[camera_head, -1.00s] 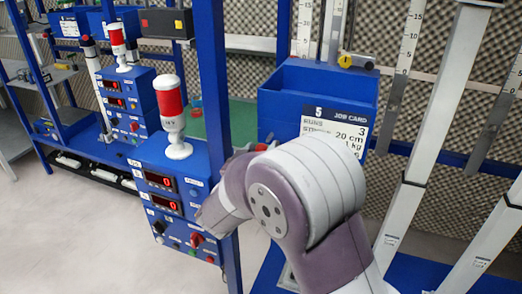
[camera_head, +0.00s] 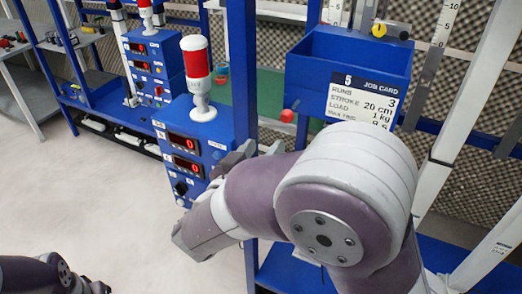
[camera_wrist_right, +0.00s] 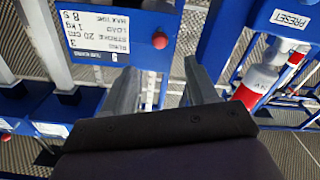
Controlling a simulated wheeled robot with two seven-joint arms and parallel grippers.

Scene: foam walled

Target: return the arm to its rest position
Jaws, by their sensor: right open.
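My right arm (camera_head: 345,215), purple and grey, bends across the middle of the head view in front of the blue frame. My right gripper (camera_head: 258,150) is partly hidden behind it, close to a blue post. In the right wrist view, the two grey fingers of the right gripper (camera_wrist_right: 165,80) stand apart with nothing between them. A red knob (camera_wrist_right: 160,40) and an upside-down job card lie beyond the fingers. Part of my left arm (camera_head: 40,275) shows at the lower left of the head view; its jaws do not show.
A blue bin (camera_head: 345,65) with a job card (camera_head: 362,100) stands behind the right arm. A blue meter box (camera_head: 185,125) with a red-and-white lamp (camera_head: 197,65) stands left of the post (camera_head: 243,70). A white strut (camera_head: 445,110) is on the right. Floor (camera_head: 90,190) is clear at left.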

